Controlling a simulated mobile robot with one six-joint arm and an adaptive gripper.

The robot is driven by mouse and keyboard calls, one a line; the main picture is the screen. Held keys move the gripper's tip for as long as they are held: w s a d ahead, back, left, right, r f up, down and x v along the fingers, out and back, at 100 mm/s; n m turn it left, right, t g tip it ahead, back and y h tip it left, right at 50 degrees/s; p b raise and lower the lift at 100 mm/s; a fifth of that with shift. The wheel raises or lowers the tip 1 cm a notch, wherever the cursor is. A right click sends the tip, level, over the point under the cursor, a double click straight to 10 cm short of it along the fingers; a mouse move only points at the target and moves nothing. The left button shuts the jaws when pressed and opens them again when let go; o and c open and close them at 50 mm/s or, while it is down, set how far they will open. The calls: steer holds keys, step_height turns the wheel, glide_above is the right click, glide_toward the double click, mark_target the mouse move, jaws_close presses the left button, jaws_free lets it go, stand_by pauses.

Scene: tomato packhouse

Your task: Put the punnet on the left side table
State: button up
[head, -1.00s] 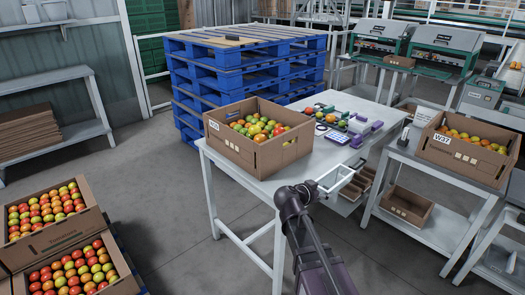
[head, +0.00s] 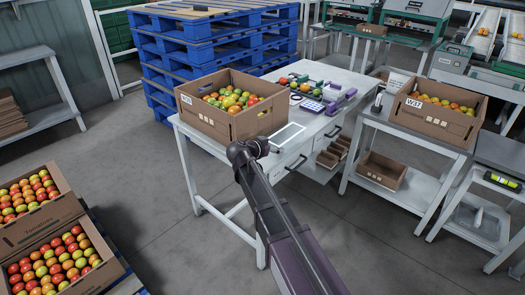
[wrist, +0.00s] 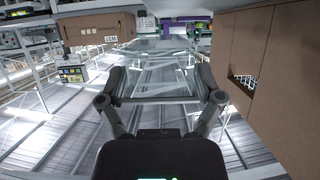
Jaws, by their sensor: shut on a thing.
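My gripper (head: 264,148) is shut on a clear punnet, whose pale rim (head: 288,137) shows just beyond it in the head view. In the wrist view, the see-through punnet (wrist: 162,84) sits between the two fingers (wrist: 160,98) and looks empty. In the head view it overlaps the front part of the white worktable (head: 232,150), right of a cardboard crate of tomatoes; I cannot tell its height above the top. A grey side table (head: 22,58) with a lower shelf stands at the far left, its visible top bare.
The tomato crate (head: 205,120) stands on the worktable, with sorting items behind. A second crate (head: 435,118) stands on the right table. Blue pallets (head: 200,45) rise behind. Tomato boxes (head: 60,245) stand front left. Floor between left table and worktable is clear.

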steer(key=shift+w+a+f, duration=0.2)
steer(key=shift+w+a, duration=1.05)
steer(key=shift+a, duration=0.1)
steer(key=shift+w+a, duration=0.35)
steer(key=shift+w, duration=0.05)
steer(key=shift+w+a+f+b, duration=0.15)
steer(key=shift+f+b, duration=0.15)
steer(key=shift+b, duration=0.15)
step_height(320, 180, down, 3)
steer(key=b, duration=0.3)
steer(key=o, duration=0.6)
